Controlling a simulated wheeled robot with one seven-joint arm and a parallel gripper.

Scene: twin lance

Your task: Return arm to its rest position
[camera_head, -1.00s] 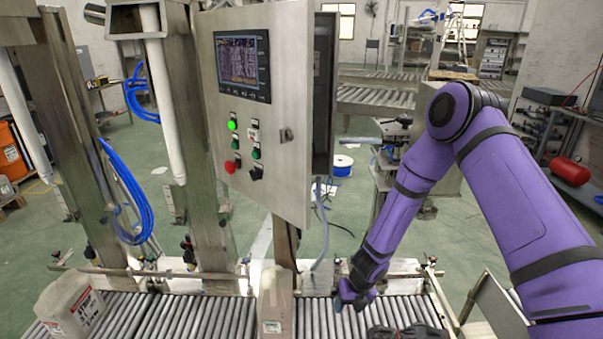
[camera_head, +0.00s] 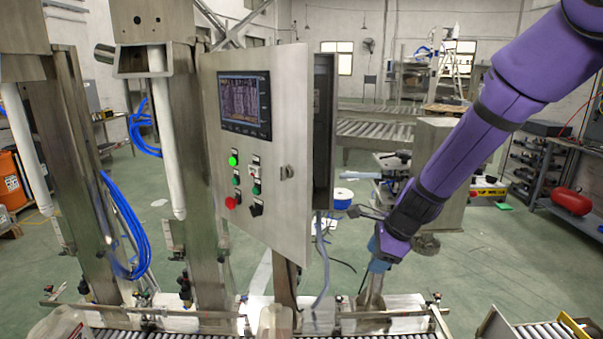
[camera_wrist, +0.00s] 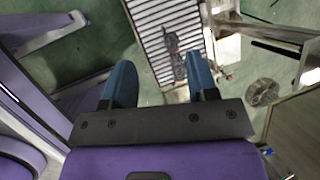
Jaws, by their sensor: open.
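My purple arm (camera_head: 455,150) reaches down from the upper right in the head view. My gripper (camera_wrist: 160,75) shows in the wrist view with its two blue fingers spread apart and nothing held between them. In the head view the gripper (camera_head: 378,264) hangs above the roller conveyor, to the right of the control cabinet, and its fingertips are hard to make out there. A dark object (camera_wrist: 174,58) lies on the conveyor rollers beyond the fingers in the wrist view, apart from them.
A steel control cabinet (camera_head: 255,165) stands left of my arm. The roller conveyor (camera_head: 115,334) runs along the bottom edge, with the tops of two pale containers (camera_head: 57,329) (camera_head: 276,321) just in view.

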